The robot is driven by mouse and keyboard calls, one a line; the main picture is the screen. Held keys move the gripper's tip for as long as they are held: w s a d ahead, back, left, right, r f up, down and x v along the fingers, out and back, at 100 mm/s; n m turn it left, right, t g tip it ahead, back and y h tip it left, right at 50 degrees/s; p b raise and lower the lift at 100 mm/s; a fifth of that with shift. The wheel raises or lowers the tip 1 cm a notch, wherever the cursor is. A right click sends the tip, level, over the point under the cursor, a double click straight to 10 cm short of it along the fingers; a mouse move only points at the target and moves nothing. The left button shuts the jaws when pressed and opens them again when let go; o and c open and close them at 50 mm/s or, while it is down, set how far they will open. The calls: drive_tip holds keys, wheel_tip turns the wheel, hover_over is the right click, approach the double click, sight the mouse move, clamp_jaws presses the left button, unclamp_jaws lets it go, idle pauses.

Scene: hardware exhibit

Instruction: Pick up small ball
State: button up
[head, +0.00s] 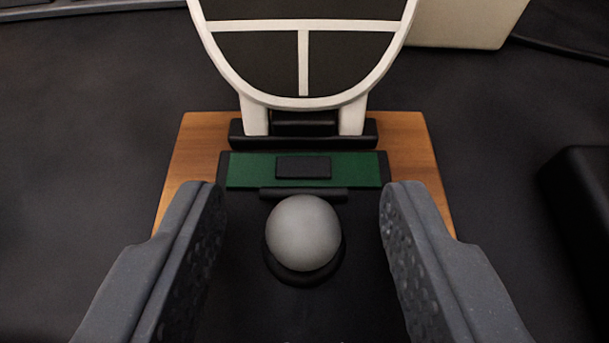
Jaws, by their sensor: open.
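A small grey ball (304,233) sits in a round black holder (303,277) in the lower middle of the head view. My gripper (303,205) is open, with one grey finger to the left of the ball and one to the right. Clear gaps show between the ball and both fingers, and neither finger touches it. The underside of the ball is hidden by the holder's rim.
Behind the ball are a black bar, a green panel (248,169) and a wooden base (409,151). A white-framed rounded piece (303,103) stands on the base at the back. A black object (580,215) lies at the right edge. Dark surface is clear at left.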

clamp_jaws()
drive_tip(key=shift+r+p, duration=0.35)
drive_tip(key=shift+r, duration=1.45)
drive_tip(key=s, duration=0.3)
drive_tip(key=s+b, duration=0.1)
drive_tip(key=s, duration=0.3)
drive_tip(key=s+b, duration=0.1)
drive_tip(key=s, duration=0.3)
drive_tip(key=shift+d+r, duration=0.3)
drive_tip(key=b, duration=0.3)
drive_tip(key=shift+a, duration=0.15)
